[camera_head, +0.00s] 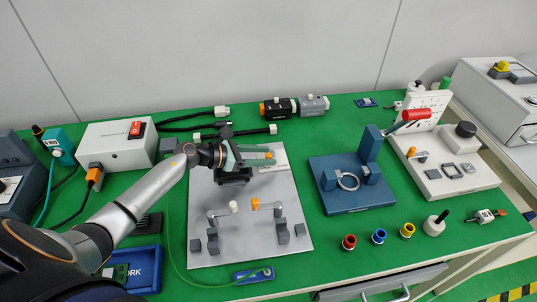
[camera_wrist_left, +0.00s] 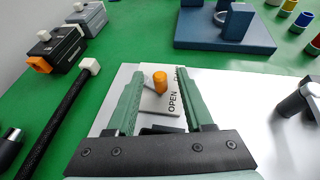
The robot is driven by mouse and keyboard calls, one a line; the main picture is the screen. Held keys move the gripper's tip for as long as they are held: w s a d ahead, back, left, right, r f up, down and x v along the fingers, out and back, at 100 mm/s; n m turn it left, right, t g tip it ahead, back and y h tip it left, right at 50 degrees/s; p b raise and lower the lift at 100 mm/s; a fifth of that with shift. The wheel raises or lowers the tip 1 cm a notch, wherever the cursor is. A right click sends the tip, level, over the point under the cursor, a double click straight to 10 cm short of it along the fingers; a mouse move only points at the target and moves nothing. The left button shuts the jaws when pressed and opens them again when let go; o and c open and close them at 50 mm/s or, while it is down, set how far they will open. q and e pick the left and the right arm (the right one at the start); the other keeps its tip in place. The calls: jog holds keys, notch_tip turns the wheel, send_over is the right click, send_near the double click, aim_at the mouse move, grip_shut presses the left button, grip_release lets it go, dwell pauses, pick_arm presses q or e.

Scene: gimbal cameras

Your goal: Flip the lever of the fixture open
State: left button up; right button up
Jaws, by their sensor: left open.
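The fixture is a grey metal plate (camera_head: 200,190) lying flat on the green bench. A small orange knob (camera_wrist_left: 160,82) stands at its far part, beside printed letters reading "OPEN" (camera_wrist_left: 172,102). My left gripper (camera_head: 268,156) is low over this far part, its fingers pointing right. In the left wrist view its open green fingers (camera_wrist_left: 161,78) lie on either side of the knob, with gaps; contact is not visible. My gripper hides much of the lever's base. My right gripper is out of view.
A blue fixture with a ring (camera_head: 335,205) stands to the right, then a white board (camera_head: 455,187) with a red handle (camera_head: 416,114). Black cables (camera_head: 190,125) lie behind the plate. A power supply (camera_head: 115,142) stands left. Coloured sockets (camera_head: 379,236) line the front.

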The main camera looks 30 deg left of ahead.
pick_arm(q)
jog(key=shift+x, duration=0.95)
grip_shut()
